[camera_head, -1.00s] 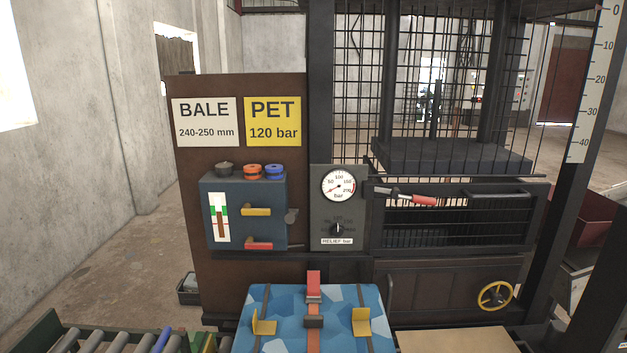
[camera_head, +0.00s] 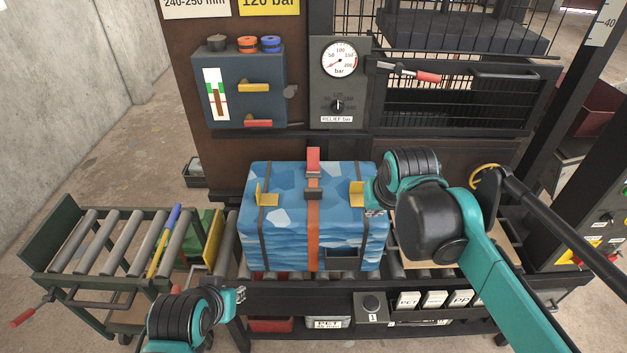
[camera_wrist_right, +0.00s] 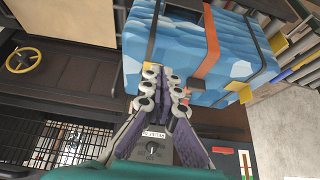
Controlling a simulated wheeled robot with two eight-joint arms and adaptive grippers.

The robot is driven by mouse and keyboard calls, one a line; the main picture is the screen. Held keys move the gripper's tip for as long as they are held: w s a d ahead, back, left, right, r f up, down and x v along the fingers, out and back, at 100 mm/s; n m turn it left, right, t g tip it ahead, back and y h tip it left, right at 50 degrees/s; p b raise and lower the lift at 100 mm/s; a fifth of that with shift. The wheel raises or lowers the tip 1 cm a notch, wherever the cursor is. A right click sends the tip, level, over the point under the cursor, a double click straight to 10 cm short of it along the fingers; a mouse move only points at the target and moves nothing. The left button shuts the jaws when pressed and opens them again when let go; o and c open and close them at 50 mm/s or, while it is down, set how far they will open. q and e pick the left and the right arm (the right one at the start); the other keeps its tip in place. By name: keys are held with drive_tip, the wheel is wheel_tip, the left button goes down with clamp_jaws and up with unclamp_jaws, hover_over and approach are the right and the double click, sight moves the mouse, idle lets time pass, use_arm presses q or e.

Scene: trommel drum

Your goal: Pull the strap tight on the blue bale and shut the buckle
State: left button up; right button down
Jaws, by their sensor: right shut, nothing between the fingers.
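The blue bale (camera_head: 270,232) sits on rollers in front of the press. An orange strap (camera_head: 313,240) runs over its top and down its front, between two dark bands. On the strap are a dark buckle body (camera_head: 313,194) and a red lever (camera_head: 313,160) standing up behind it. Yellow brackets stand left (camera_head: 266,195) and right (camera_head: 357,194) on top. My right gripper (camera_head: 374,205) is at the bale's right end; in the right wrist view its fingers (camera_wrist_right: 166,82) are shut and empty, beside the bale. My left gripper (camera_head: 238,294) is low, front left; its jaws are unclear.
A roller cart (camera_head: 105,250) stands at the left. The press has a gauge (camera_head: 339,60), a blue control box (camera_head: 240,92) and a red-handled latch (camera_head: 428,77). Bins (camera_head: 325,322) sit on a shelf below. A tan board (camera_head: 425,264) lies right of the bale.

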drive_tip(key=w+a+r+g, duration=0.15)
drive_tip(key=w+a, duration=0.45)
drive_tip(key=w, duration=0.6)
approach(314, 171)
drive_tip(key=s+r, duration=0.4)
drive_tip(key=shift+s+a+f+g, duration=0.1)
drive_tip(key=shift+a+f+g, duration=0.1)
drive_tip(key=shift+a+g, duration=0.05)
drive_tip(key=shift+f, duration=0.15)
drive_tip(key=x, duration=0.9)
drive_tip(key=shift+d, duration=0.2)
drive_tip(key=s, duration=0.3)
drive_tip(key=shift+s+f, duration=0.25)
drive_tip(key=shift+s, duration=0.15)
drive_tip(key=shift+f, duration=0.1)
